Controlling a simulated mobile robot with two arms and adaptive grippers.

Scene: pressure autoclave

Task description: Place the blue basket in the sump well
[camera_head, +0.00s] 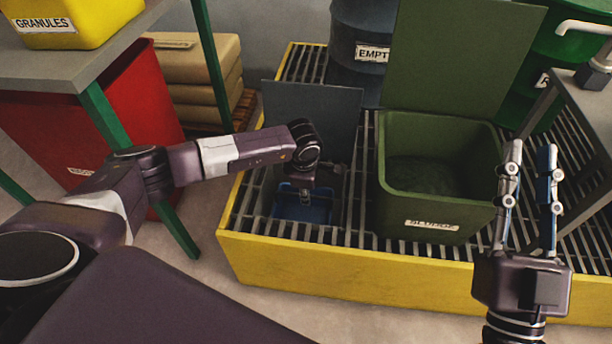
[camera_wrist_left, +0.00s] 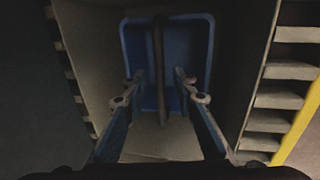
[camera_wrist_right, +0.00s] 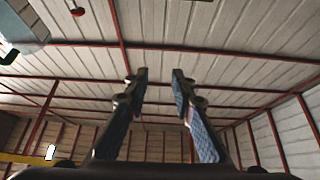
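The blue basket (camera_head: 301,207) sits down inside the sump well (camera_head: 340,205), an opening in the grated platform. The left wrist view shows the basket (camera_wrist_left: 135,42) between the well's pale walls (camera_wrist_left: 240,90), with a dark bar, seemingly its handle, running across it. My left gripper (camera_wrist_left: 158,78) points down over the basket. Its fingers are spread on either side of the bar, with gaps visible. In the head view my left wrist hides part of the basket and the fingers. My right gripper (camera_head: 529,150) is raised, open and empty, fingers pointing up.
A grey hatch lid (camera_head: 325,108) stands up behind the well. An open green bin (camera_head: 430,205) stands just right of it. The yellow platform edge (camera_head: 330,268) runs along the front. A blue drum (camera_head: 350,75) stands behind; a shelf (camera_head: 60,72) is at left.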

